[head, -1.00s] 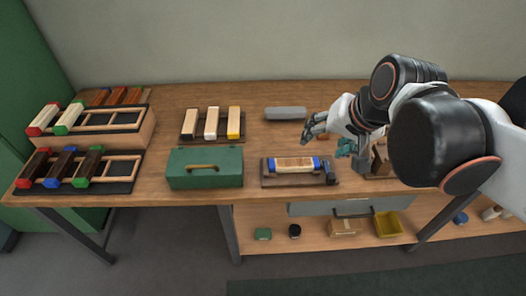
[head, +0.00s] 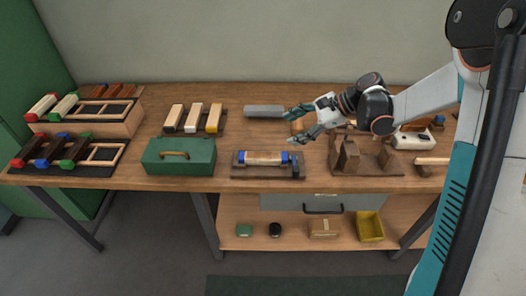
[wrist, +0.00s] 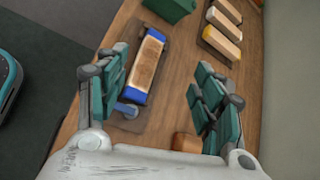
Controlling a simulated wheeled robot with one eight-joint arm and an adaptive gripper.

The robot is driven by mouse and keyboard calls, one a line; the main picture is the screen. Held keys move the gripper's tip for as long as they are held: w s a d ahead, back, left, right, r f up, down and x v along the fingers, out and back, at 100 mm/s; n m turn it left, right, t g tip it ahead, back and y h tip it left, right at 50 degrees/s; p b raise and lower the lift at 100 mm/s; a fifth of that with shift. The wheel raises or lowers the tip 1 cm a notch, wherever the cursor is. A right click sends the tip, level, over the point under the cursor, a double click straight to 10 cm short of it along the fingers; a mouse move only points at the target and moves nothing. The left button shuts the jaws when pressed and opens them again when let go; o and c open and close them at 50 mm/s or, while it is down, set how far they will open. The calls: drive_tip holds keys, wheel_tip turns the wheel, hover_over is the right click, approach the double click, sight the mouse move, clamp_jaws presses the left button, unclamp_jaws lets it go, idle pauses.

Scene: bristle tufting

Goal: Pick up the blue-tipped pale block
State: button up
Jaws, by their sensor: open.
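The blue-tipped pale block (head: 264,158) lies flat in a dark holder (head: 239,172) near the table's front edge, left of centre of the head view. It has blue ends and a pale tan middle. It also shows in the wrist view (wrist: 146,66), toward the left finger. My gripper (head: 290,126) is open and empty above the table, behind and a little right of the block in the head view. In the wrist view its teal fingers (wrist: 160,82) are spread wide, with the block beyond the left one, which partly covers the holder.
A green box (head: 180,156) stands left of the holder. A tray of three pale blocks (head: 195,118) and a grey bar (head: 264,111) lie behind. A wooden fixture (head: 350,155) stands to the right. Racks of colour-tipped blocks (head: 66,151) fill the far left.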

drive_tip(key=w+f+m+y, duration=0.1)
drive_tip(key=f, duration=0.2)
drive_tip(key=w+f+m+g+y, duration=0.1)
drive_tip(key=f, duration=0.3)
drive_tip(key=w+f+m+y, duration=0.1)
drive_tip(key=f, duration=0.2)
drive_tip(key=shift+d+f+g, duration=0.25)
drive_tip(key=shift+f+g, duration=0.05)
drive_tip(key=shift+f, duration=0.1)
drive_tip(key=b, duration=0.3)
approach(259, 155)
drive_tip(key=a+f, duration=0.1)
drive_tip(key=a, duration=0.2)
drive_tip(key=shift+f+y, duration=0.3)
drive_tip(key=shift+f, duration=0.1)
drive_tip(key=b+x, duration=0.2)
drive_tip(key=x, duration=0.3)
drive_tip(key=shift+a+f, duration=0.15)
drive_tip(key=shift+a, duration=0.2)
drive_tip(key=c, duration=1.2)
